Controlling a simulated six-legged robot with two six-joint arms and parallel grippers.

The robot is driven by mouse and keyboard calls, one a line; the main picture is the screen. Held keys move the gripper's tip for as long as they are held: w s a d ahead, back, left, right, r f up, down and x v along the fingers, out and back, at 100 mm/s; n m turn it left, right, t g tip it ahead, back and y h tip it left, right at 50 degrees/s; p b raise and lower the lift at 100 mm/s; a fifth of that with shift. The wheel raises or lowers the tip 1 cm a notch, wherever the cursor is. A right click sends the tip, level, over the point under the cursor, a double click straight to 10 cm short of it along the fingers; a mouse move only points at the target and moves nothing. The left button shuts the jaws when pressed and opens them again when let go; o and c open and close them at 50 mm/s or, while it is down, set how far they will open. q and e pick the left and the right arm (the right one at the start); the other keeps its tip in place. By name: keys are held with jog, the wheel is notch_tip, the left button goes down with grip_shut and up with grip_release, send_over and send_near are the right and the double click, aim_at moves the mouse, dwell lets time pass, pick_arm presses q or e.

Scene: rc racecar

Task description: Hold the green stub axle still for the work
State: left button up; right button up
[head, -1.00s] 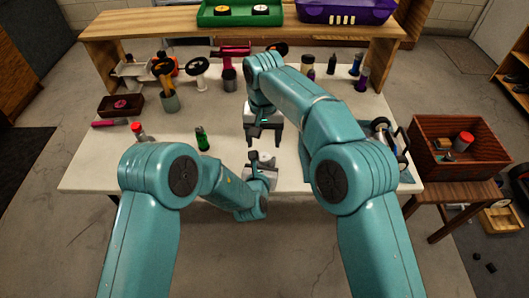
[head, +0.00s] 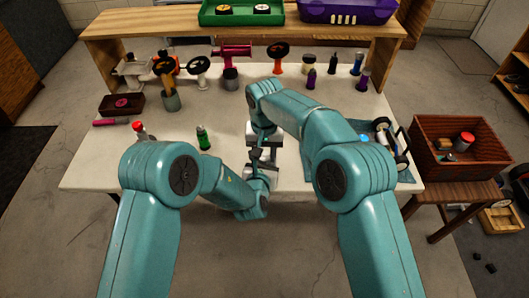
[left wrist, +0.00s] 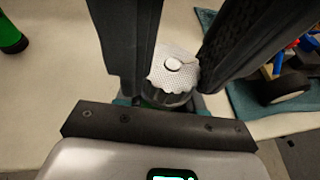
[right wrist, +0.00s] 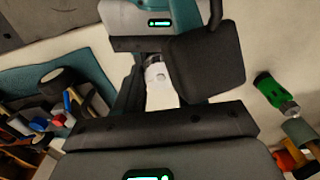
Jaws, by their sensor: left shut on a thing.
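My left gripper (left wrist: 180,50) is shut, its dark fingers to either side of a small part. The green stub axle is mostly hidden; only a sliver of green (left wrist: 151,104) shows low between the fingers in the left wrist view. A white dotted piece (left wrist: 170,68) with a round bump lies over it. A white piece also shows between dark fingers in the right wrist view (right wrist: 160,85). My right gripper (head: 263,138) is close above my left one, over the table's front. Whether its jaws are open or shut is unclear.
A red-capped bottle (head: 139,131), a dark box (head: 120,104) and stands with wheels are farther left. A blue mat (head: 403,174) with car parts lies at right, near a wooden crate (head: 437,163).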

jog(key=m, duration=0.4)
jog(key=shift+a+m, duration=0.1)
jog(key=shift+m, duration=0.3)
jog(key=o, duration=1.1)
jog(key=shift+c, duration=0.2)
